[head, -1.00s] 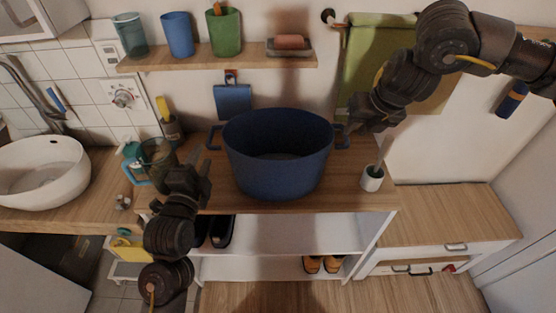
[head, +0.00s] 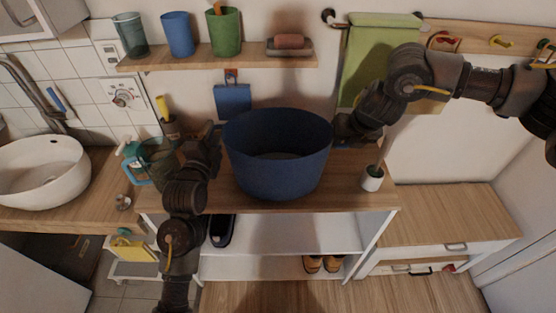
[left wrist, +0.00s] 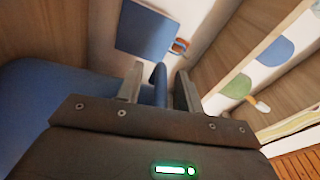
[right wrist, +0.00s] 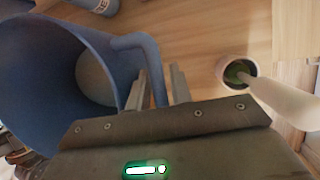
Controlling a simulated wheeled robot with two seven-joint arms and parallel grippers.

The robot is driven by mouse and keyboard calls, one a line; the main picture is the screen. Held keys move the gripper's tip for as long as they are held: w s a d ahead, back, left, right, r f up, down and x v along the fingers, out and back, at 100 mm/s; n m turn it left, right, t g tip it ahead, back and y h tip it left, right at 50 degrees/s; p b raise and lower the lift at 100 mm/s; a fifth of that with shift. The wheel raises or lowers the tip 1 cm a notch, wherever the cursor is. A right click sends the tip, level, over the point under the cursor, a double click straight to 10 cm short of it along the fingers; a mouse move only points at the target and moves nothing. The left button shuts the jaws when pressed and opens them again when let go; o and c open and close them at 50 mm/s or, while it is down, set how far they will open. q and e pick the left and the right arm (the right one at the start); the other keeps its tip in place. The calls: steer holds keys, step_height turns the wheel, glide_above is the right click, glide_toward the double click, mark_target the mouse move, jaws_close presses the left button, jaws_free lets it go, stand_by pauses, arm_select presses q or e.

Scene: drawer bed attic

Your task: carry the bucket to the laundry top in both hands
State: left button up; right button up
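The blue bucket (head: 278,165) stands upright on the wooden bench top (head: 225,185), with a handle on each side. My left gripper (head: 213,135) is at its left handle. In the left wrist view the blue handle (left wrist: 159,84) lies between the open fingers, with gaps beside it. My right gripper (head: 340,132) is at the right handle. In the right wrist view that handle (right wrist: 157,82) runs between the fingers, which look open around it. The grippers mostly hide both handles in the head view. I cannot tell which surface is the laundry top.
A white cup with a brush (head: 372,178) stands right of the bucket. A dark glass jar (head: 158,155) is close to my left arm. A white basin (head: 45,172) sits at left. A lower wooden top (head: 445,212) at right is clear. A shelf (head: 220,58) holds cups.

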arm_select(q)
steer(key=c, duration=0.5)
arm_select(e)
jaws_close()
arm_select(q)
jaws_close()
arm_select(e)
steer(key=shift+r, duration=0.1)
